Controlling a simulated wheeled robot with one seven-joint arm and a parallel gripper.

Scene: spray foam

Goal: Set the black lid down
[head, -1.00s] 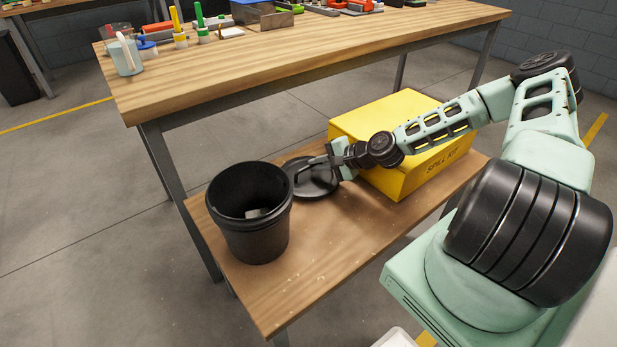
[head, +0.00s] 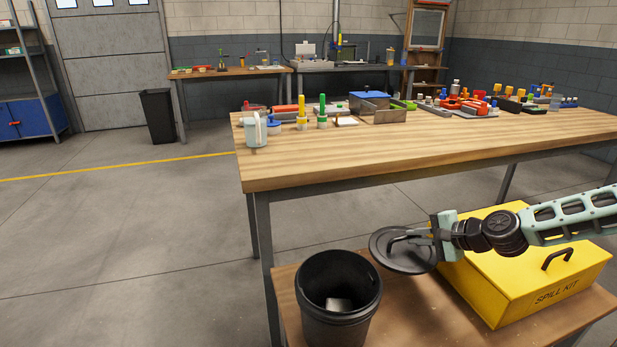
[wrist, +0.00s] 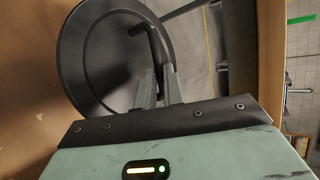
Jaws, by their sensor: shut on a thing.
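The black lid (head: 392,256) is a round disc with a bar handle on top. My gripper (head: 420,239) is shut on the lid's handle, between the black bucket and the yellow box. In the wrist view the lid (wrist: 88,62) fills the upper left, and the fingers of my gripper (wrist: 158,82) reach its handle. Whether the lid touches the low wooden table (head: 415,318) cannot be told. The black bucket (head: 338,318) stands open on that table, left of the lid, with a small pale object inside.
A yellow spill kit box (head: 525,280) stands on the low table right of the lid, under my arm. A taller workbench (head: 400,146) with bottles, trays and tools stands behind. Bare table shows between bucket and box.

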